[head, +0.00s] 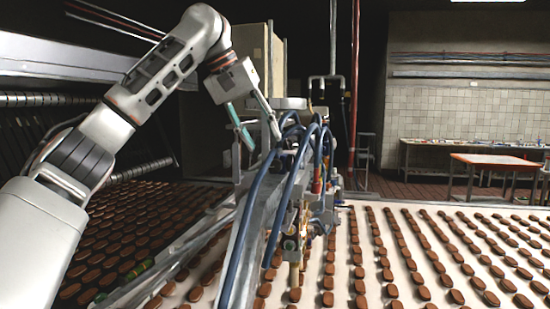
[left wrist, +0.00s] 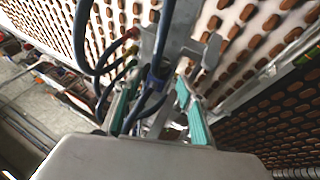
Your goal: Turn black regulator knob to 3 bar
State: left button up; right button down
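My left gripper (head: 264,142) points down at the left side of the machine head (head: 300,190), a cluster of blue hoses and metal fittings above the conveyor. Its two fingers with teal pads stand apart. In the left wrist view the left gripper (left wrist: 158,82) also shows spread, with a blue hose and dark tubes between or just beyond the fingers. I cannot tell whether they touch. I cannot make out the black regulator knob or its gauge; dark parts near the fingertips are too small to identify. My right gripper is not in view.
Blue hoses (head: 262,195) arch close beside the gripper. A metal rail (head: 240,250) slopes beneath it. The conveyor (head: 345,290) carries rows of brown biscuits.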

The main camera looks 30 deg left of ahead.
aim_at(272, 160)
pick_arm(q)
jog(key=shift+x, duration=3.75)
jog(key=shift+s+a+f, duration=0.1)
jog(key=shift+s, duration=0.05)
jog(key=c, duration=1.1)
